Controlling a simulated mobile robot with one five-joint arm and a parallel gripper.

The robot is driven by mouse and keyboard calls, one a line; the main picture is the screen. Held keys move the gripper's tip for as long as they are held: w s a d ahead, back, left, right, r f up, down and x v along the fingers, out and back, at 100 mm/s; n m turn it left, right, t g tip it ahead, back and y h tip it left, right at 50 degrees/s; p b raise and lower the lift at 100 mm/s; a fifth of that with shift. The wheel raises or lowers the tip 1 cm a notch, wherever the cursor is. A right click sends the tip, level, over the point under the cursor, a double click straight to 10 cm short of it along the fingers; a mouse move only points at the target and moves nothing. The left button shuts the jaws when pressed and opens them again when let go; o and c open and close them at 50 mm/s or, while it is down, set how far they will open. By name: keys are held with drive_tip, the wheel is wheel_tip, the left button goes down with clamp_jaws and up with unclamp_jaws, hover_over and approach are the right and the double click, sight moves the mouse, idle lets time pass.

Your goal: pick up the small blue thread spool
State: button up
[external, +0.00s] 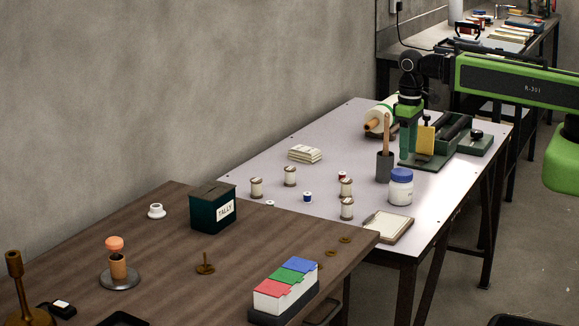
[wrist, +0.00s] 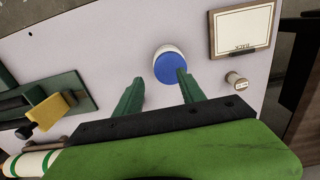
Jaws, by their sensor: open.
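The small blue thread spool (external: 307,197) stands upright on the light table in the external view, among larger white spools (external: 290,176). I do not see it in the wrist view. My gripper (external: 405,155) hangs pointing down over the table's far right part, well to the right of the blue spool. In the wrist view my gripper (wrist: 158,84) shows two green fingers spread apart with nothing between them. The blue-lidded white jar (wrist: 168,64) appears just beyond the fingertips there.
A dark cup with a wooden stick (external: 385,165) and the jar (external: 401,188) stand between my gripper and the spools. A small red spool (external: 342,176) is near a white one. A framed pad (external: 387,227) lies at the front. A green-based device (external: 440,150) is beside my gripper.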

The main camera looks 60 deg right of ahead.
drive_tip(key=shift+w+n, duration=0.2)
drive_tip(key=shift+n, duration=0.9)
drive_tip(key=w+a+n, duration=0.1)
drive_tip(key=w+n, duration=0.5)
drive_tip(key=w, duration=0.3)
wheel_tip(320, 180, up, 5)
drive_tip(key=n+p, duration=0.5)
drive_tip(key=n, duration=0.2)
hover_over(308, 201)
drive_tip(key=f+b, duration=1.2)
drive_tip(key=shift+w+d+f+b, duration=0.25)
drive_tip(key=shift+d+f+b, duration=0.1)
drive_tip(key=shift+r, duration=0.1)
drive_tip(key=f+b, duration=0.5)
drive_tip(key=shift+w+d+f, duration=0.1)
drive_tip(key=shift+d+f, duration=0.1)
drive_tip(key=shift+f, duration=0.05)
drive_tip(key=shift+r, duration=0.2)
